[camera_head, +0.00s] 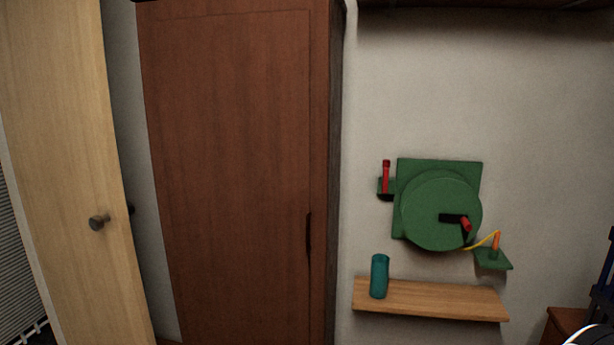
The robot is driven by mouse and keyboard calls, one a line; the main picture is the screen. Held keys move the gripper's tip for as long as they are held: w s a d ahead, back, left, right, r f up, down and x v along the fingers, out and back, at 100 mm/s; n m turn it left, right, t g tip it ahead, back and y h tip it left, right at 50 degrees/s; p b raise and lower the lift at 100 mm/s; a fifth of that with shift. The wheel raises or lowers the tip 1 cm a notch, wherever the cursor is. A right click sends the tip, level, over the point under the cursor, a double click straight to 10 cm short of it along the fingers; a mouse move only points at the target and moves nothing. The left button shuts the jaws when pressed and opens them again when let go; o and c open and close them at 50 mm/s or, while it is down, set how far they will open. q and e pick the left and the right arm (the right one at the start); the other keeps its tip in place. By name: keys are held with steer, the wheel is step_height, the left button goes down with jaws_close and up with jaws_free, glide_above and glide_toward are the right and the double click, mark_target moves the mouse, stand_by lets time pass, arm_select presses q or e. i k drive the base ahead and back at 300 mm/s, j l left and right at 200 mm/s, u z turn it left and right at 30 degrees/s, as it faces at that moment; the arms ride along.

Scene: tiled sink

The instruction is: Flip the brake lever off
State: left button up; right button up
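A green machine (435,205) with a square back plate and a round drum is mounted on the white wall at the right. A red lever (386,174) stands upright on a small dark green bracket at its left side; it looks like the brake lever. A black crank with a red handle (466,224) sits on the drum's face. A yellow line (482,241) runs from the drum to an orange peg (496,240) on a small green plate (493,259) at the lower right.
A wooden shelf (430,300) is below the machine, with a teal cylinder (379,277) standing at its left end. A tall brown cabinet (235,170) and a light wooden door (65,150) fill the left. Brown furniture (565,325) is at the lower right.

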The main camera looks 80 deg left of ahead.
mark_target(386, 162)
steer(key=u, duration=2.2)
